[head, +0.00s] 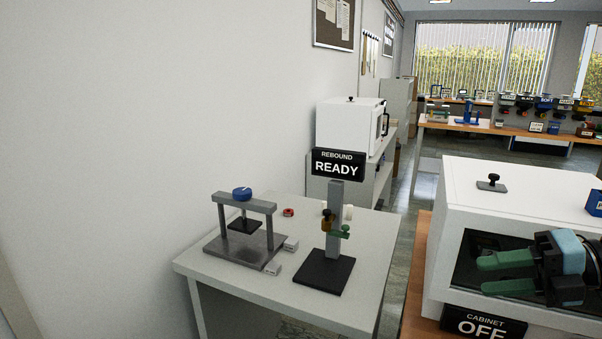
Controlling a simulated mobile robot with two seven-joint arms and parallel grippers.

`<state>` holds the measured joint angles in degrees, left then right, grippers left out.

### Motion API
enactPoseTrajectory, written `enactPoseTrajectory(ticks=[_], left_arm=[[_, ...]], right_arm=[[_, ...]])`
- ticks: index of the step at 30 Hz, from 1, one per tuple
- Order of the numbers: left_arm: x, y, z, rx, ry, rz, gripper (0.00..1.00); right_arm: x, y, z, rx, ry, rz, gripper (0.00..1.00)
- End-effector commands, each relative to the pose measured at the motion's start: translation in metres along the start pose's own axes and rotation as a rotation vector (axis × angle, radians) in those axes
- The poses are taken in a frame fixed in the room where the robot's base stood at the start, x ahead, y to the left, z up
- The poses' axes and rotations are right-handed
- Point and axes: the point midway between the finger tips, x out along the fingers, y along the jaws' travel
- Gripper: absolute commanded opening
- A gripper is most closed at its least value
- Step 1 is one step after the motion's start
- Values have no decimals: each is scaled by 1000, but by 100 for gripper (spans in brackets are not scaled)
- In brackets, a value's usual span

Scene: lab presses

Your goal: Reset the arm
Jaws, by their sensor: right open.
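The rebound stand (335,245) is on the light table at the lower middle. It has a dark base, a grey upright post and a sign (338,164) that reads "REBOUND READY". A small amber piece (326,225) and a green piece (339,231) are at the post's mid height; which of these is its arm I cannot tell. My right gripper (482,275) is at the far right, in front of the white cabinet's dark window. Its two green fingers point left, apart, with nothing between them. It is well to the right of the stand. My left gripper is not in view.
A press frame with a blue knob (242,194) stands left of the rebound stand, near the wall. A small red ring (288,212) lies behind. The white cabinet (540,193) with an "OFF" sign (484,325) fills the right. A floor gap separates table and cabinet bench.

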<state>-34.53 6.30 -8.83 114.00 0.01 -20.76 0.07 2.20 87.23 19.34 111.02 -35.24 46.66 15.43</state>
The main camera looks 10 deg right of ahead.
Motion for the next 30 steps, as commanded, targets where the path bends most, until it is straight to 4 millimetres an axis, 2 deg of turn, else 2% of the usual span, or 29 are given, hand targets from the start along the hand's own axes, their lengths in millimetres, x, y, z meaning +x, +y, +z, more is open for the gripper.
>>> enactPoseTrajectory(ticks=[1,8,11,14,17,20,24,27,30], left_arm=[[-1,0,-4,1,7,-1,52],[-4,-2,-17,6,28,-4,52],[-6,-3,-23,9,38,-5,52],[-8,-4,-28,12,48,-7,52],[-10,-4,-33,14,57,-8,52],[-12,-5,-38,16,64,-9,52],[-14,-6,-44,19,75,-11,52],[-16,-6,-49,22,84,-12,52],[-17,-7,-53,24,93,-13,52]], right_arm=[[3,-17,-2,89,-42,69,43],[18,-102,-17,479,-263,292,43],[25,-143,-33,662,-370,356,43],[34,-185,-57,853,-477,398,43],[45,-226,-89,1046,-583,421,43],[59,-263,-129,1245,-684,422,43],[84,-305,-199,1532,-809,393,43],[105,-324,-254,1733,-881,351,43],[126,-332,-304,1909,-929,303,43]])
